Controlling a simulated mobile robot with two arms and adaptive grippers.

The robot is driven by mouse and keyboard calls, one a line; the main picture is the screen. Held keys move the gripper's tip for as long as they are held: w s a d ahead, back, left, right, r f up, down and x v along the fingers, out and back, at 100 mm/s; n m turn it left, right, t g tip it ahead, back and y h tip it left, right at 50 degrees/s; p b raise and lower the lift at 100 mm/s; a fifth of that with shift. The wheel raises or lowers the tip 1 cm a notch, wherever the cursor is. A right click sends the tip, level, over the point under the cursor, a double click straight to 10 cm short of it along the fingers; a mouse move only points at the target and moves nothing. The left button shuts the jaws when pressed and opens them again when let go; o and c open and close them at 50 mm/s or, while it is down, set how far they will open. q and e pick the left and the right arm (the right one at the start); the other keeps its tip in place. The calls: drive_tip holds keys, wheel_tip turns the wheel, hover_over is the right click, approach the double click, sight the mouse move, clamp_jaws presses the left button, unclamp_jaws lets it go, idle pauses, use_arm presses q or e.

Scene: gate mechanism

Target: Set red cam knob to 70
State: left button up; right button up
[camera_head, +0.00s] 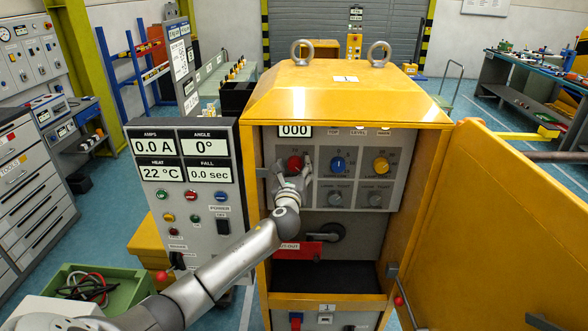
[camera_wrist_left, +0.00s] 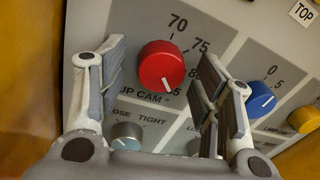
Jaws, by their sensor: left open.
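The red cam knob (camera_head: 294,163) is on the grey panel of the yellow cabinet, at the left of a row of knobs. In the left wrist view the red knob (camera_wrist_left: 162,65) has a white pointer mark low on its face, pointing down and slightly right. The 70 label is above the knob and 75 is at its upper right. My left gripper (camera_head: 293,172) is in front of the knob and open. In the left wrist view its two fingers (camera_wrist_left: 162,54) stand either side of the knob, with gaps visible. My right gripper is not in view.
The blue knob (camera_head: 337,165) and yellow knob (camera_head: 381,165) are to the right. A smaller grey-blue knob (camera_wrist_left: 126,136) lies below the red one. The display (camera_head: 295,131) reads 000. The open yellow door (camera_head: 500,230) fills the right side. A gauge panel (camera_head: 188,185) stands at left.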

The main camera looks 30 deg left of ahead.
use_arm(q)
drive_tip(key=c, duration=1)
